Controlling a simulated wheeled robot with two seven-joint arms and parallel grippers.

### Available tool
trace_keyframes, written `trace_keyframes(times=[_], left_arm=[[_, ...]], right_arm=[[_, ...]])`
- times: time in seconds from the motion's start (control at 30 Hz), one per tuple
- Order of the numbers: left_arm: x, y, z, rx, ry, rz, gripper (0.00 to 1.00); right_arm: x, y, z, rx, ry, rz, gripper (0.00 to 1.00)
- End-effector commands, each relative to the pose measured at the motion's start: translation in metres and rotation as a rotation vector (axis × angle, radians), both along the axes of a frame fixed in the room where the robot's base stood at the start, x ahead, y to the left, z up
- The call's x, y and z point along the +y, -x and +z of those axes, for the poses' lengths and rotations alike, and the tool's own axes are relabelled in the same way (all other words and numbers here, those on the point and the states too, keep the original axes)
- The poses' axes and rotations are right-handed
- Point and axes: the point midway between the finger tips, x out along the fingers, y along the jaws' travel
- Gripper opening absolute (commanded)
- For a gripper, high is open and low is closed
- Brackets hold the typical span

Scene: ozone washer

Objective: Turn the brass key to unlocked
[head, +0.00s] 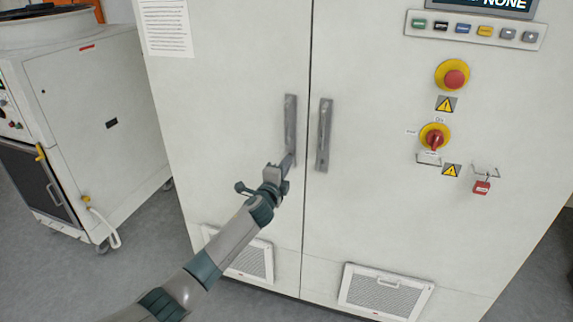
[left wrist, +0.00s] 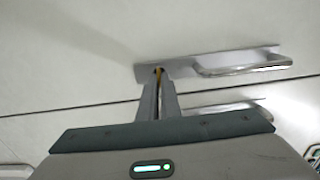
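My left gripper (head: 290,160) reaches the lower end of the left door handle (head: 290,120) on the white cabinet. In the left wrist view its two fingers (left wrist: 159,72) are close together at the end of the handle plate (left wrist: 205,65). A thin brass-coloured sliver, which looks like the brass key (left wrist: 158,69), shows between the fingertips. The fingers seem shut on it. Most of the key is hidden by the fingers, so its turn angle cannot be told. In the head view the key is hidden behind the gripper. My right gripper is not in view.
The right door handle (head: 324,135) is close beside. A red emergency button (head: 454,78), a red-yellow rotary switch (head: 434,138) and a red padlock (head: 481,187) are on the right door. A white wheeled machine (head: 95,125) stands at left. The floor in front is clear.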

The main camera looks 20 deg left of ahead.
Motion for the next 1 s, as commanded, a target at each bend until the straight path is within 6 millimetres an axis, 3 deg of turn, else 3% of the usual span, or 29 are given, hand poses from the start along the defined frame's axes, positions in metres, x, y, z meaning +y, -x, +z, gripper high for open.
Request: trace_keyframes(times=[0.4, 0.5, 1.0], left_arm=[[-0.0003, 0.0002, -0.0011, 0.001, -0.012, -0.001, 0.0], [-0.0003, 0.0002, -0.0011, 0.001, -0.012, -0.001, 0.23], [0.0005, 0.0051, -0.0007, 0.0, -0.012, 0.0, 0.23]], right_arm=[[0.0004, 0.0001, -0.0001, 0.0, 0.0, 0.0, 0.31], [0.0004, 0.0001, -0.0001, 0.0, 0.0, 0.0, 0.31], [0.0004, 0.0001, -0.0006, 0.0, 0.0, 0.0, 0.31]])
